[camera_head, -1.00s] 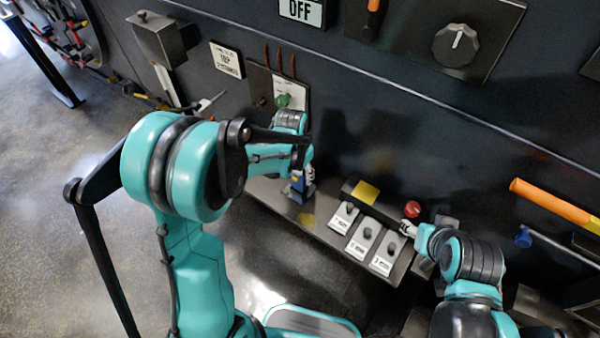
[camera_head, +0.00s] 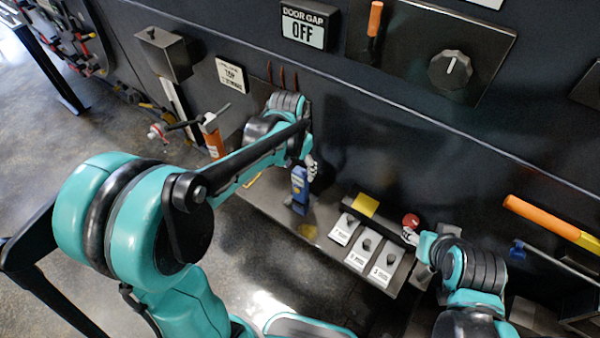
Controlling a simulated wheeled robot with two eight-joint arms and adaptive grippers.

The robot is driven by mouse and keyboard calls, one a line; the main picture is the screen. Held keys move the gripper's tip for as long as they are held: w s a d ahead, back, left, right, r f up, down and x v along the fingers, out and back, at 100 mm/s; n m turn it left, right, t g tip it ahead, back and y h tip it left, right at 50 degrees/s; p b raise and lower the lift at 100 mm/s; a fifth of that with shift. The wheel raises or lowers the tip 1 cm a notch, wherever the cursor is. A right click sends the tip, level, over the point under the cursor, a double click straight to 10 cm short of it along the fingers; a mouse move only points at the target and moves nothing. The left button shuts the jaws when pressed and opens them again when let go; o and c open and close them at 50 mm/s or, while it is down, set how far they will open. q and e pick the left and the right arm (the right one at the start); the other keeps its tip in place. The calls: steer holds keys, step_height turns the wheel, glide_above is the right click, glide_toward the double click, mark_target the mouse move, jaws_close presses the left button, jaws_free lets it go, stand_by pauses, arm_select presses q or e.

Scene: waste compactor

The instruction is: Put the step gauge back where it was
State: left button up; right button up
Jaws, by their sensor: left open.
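A small blue upright block (camera_head: 300,186), which I take to be the step gauge, stands near the left part of the narrow metal ledge (camera_head: 325,222). My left gripper (camera_head: 311,168) is open at the block's upper right side. I cannot tell if it touches the block. My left arm hides part of the panel behind it. My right gripper (camera_head: 411,236) is beside the red knob (camera_head: 411,220) at the ledge's right part. Its fingers are too small to read.
Several labelled switches (camera_head: 366,246) and a black bar with a yellow patch (camera_head: 366,204) are on the ledge, right of the block. An orange-handled tool (camera_head: 545,218) is at the right. A dark wall with a DOOR GAP OFF sign (camera_head: 309,25) rises behind. An orange cylinder (camera_head: 212,138) stands left.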

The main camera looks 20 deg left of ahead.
arm_select(q)
steer(key=shift+s+r, duration=0.25)
steer(key=shift+r, duration=0.45)
steer(key=s+a+r+n+t, duration=0.1)
steer(key=s+r+n+t, duration=0.1)
steer(key=s, duration=0.5)
steer(key=s+a+r+n+t, duration=0.1)
steer(key=s+r+n+t, duration=0.1)
steer(key=s, duration=0.6)
steer(key=shift+s+a+r+t+y, duration=0.2)
steer(key=shift+r+t+y, duration=0.15)
steer(key=shift+t, duration=0.45)
